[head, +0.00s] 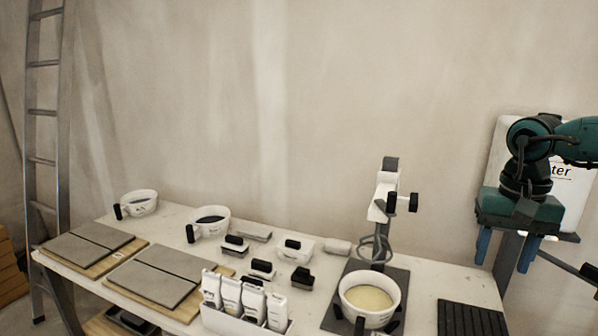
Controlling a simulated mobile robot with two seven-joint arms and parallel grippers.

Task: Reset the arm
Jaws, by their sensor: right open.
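My right arm (565,135) comes in from the right edge, raised beyond the right end of the table. My right gripper (505,268) points down with its two blue fingers wide apart and nothing between them. It hangs in front of a white container (572,195) whose lettering ends in "ter" and is partly hidden by my arm. My left gripper does not show.
The worktable (430,275) carries a mixer stand (385,205) over a bowl (370,298), a rack of white bottles (245,315), tiles on boards (155,280), two handled pots, small black-topped tools and a black ribbed mat (470,319). A ladder (42,130) leans at left.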

